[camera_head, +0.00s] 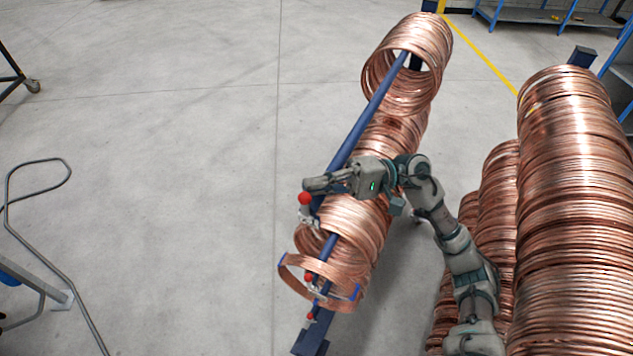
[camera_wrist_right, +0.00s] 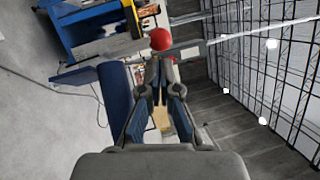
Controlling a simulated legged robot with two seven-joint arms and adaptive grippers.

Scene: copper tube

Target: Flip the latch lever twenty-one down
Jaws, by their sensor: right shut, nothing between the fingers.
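A latch lever with a red ball knob (camera_head: 305,198) stands on the blue bar (camera_head: 365,122), its pale stem below the ball. The red ball (camera_wrist_right: 161,39) also shows in the wrist view, just beyond my fingertips. My right gripper (camera_head: 308,185) is shut and empty, reaching left across the bar, with its tips just above the ball. In the wrist view its fingers (camera_wrist_right: 161,88) are together, and I cannot tell whether they touch the knob. Two more red-knobbed levers, a middle one (camera_head: 308,278) and a lowest one (camera_head: 310,316), sit nearer on the bar. No lever number is readable. My left gripper is out of view.
Copper coils (camera_head: 408,62) hang around the bar, with more below my right arm. A large stack of copper coils (camera_head: 570,170) stands at the right, close to that arm. Open concrete floor (camera_head: 170,190) lies left of the bar. Blue shelving (camera_head: 550,18) stands at the back right.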

